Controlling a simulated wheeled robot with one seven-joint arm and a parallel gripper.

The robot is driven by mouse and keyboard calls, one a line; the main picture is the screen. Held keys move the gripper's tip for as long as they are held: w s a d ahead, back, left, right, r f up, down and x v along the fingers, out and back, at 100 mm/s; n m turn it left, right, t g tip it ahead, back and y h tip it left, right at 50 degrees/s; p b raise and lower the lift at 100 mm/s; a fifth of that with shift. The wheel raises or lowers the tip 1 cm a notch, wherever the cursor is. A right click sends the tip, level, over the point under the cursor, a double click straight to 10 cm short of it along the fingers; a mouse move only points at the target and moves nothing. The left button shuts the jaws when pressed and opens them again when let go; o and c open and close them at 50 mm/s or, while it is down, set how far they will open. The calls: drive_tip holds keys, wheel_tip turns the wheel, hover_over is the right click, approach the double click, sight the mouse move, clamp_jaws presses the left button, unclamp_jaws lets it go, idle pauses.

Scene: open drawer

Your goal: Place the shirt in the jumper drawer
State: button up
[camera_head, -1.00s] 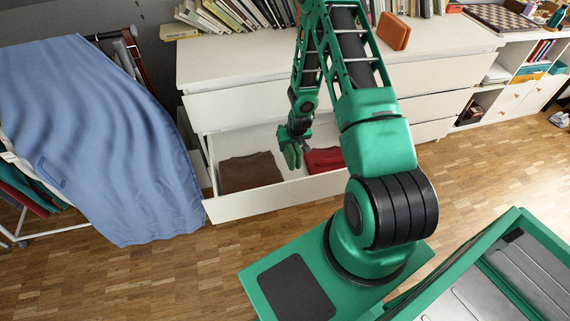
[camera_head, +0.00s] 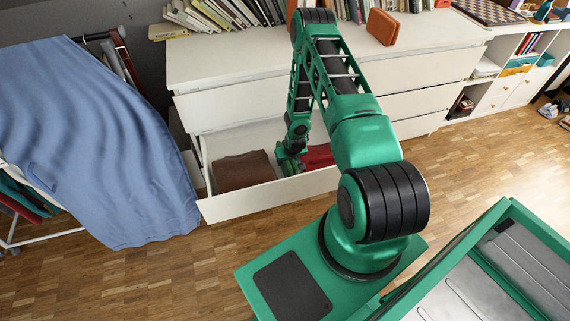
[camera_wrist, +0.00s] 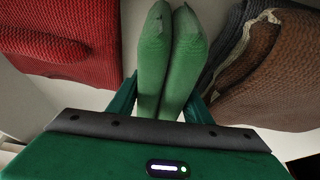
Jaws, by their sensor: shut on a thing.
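The shirt cannot be told apart for certain. An open drawer (camera_head: 225,207) holds a brown garment (camera_head: 240,172) at left and a red knitted garment (camera_head: 318,156) at right. My gripper (camera_head: 291,163) is down in the drawer between them. In the wrist view, my two green fingers (camera_wrist: 170,50) lie side by side, shut; what they hold is hidden. The red knit (camera_wrist: 70,45) is on their left.
The white dresser (camera_head: 245,60) has books (camera_head: 225,15) and an orange-brown box (camera_head: 383,27) on top. A blue cloth (camera_head: 95,140) hangs over a rack at left. My arm crosses above the drawer. Wooden floor in front of the drawer is clear.

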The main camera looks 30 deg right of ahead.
drive_tip(key=shift+f, duration=0.65)
drive_tip(key=shift+f, duration=0.1)
drive_tip(key=o, duration=1.3)
drive_tip(key=shift+c, duration=0.2)
